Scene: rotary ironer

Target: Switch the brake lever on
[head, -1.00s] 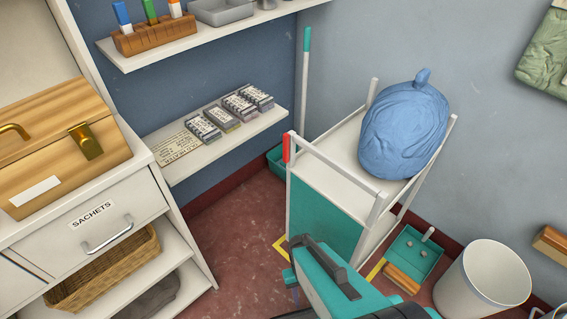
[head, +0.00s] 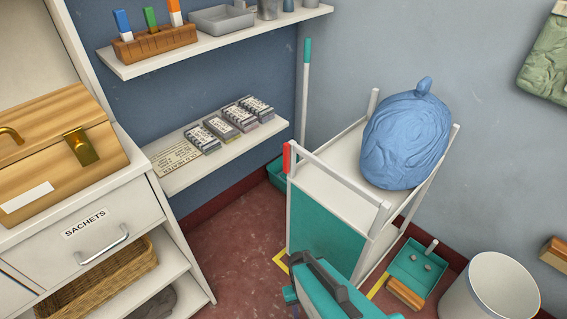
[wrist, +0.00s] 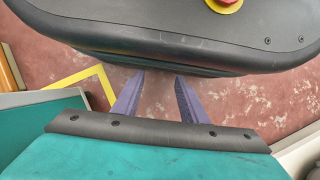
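The brake lever (head: 287,157) has a red grip and stands upright at the left front corner of the white and teal trolley (head: 323,186) in the head view. My arm is low in front of the trolley, with its teal and black end at the bottom of the head view. In the wrist view my gripper (wrist: 158,98) shows two purple fingers, apart, with only red floor between them. It is empty and away from the lever. The lever is not visible in the wrist view, and the fingertips are not clear in the head view.
A blue bag (head: 405,140) sits on the trolley. A white bin (head: 492,290) and a teal dustpan (head: 418,266) are to its right. A drawer cabinet (head: 100,225) and wall shelf (head: 215,140) stand left. Red floor (head: 235,235) is clear between cabinet and trolley.

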